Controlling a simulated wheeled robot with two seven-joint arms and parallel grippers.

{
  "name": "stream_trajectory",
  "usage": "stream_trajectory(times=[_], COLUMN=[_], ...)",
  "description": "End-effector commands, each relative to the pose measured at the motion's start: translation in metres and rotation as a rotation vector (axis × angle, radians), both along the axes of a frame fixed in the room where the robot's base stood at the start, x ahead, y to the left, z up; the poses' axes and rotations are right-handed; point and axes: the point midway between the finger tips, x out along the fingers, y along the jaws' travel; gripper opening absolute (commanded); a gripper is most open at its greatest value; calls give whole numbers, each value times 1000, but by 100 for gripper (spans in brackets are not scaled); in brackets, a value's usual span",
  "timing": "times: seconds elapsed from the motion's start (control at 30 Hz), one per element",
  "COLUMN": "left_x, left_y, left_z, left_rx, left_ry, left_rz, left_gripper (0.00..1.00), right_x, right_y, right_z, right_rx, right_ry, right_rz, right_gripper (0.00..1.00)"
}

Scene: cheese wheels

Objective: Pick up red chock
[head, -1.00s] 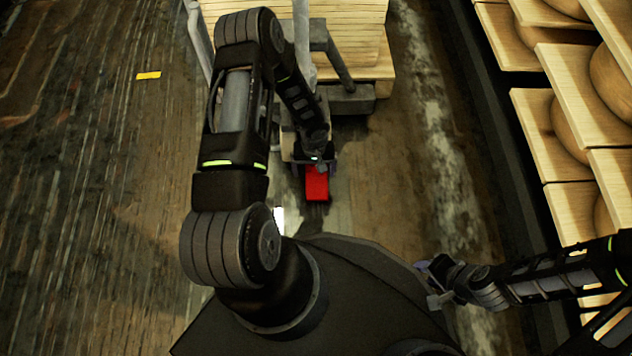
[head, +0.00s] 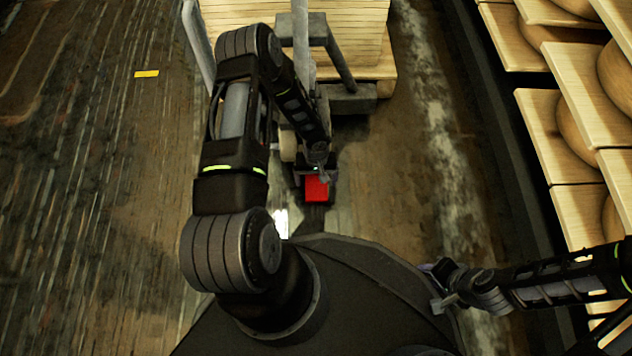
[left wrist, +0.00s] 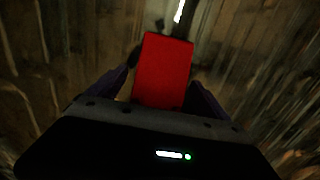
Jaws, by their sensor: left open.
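The red chock (head: 317,188) is a small red block low on the floor, just in front of the cart with the stacked boards. My left gripper (head: 318,173) is right over its far end in the head view and hides part of it. In the left wrist view the red chock (left wrist: 163,72) lies between the two spread fingers of my left gripper (left wrist: 160,88), which is open. I cannot tell whether the fingers touch it. My right gripper (head: 440,288) is at the lower right, away from the chock; its jaws are too small to judge.
A wheeled cart (head: 350,100) with a stack of pale boards (head: 300,30) stands beyond the chock. Shelves (head: 570,75) with cheese wheels line the right side. A yellow marking (head: 147,74) lies on the floor at left, where the floor is clear.

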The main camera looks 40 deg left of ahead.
Motion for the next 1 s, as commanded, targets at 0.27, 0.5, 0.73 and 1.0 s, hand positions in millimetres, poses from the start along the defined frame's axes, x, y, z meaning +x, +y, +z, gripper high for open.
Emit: stream_trajectory(times=[0.27, 0.5, 0.73, 1.0], left_x=[0, 0, 0, 0], left_y=[0, 0, 0, 0], left_z=[0, 0, 0, 0], left_rx=[0, 0, 0, 0], left_ry=[0, 0, 0, 0], left_rz=[0, 0, 0, 0], left_gripper=[89, 81, 62, 40], right_x=[0, 0, 0, 0], right_y=[0, 0, 0, 0], right_z=[0, 0, 0, 0], right_rx=[0, 0, -1, -1], right_ry=[0, 0, 0, 0], right_rz=[0, 0, 0, 0], right_gripper=[36, 36, 36, 36])
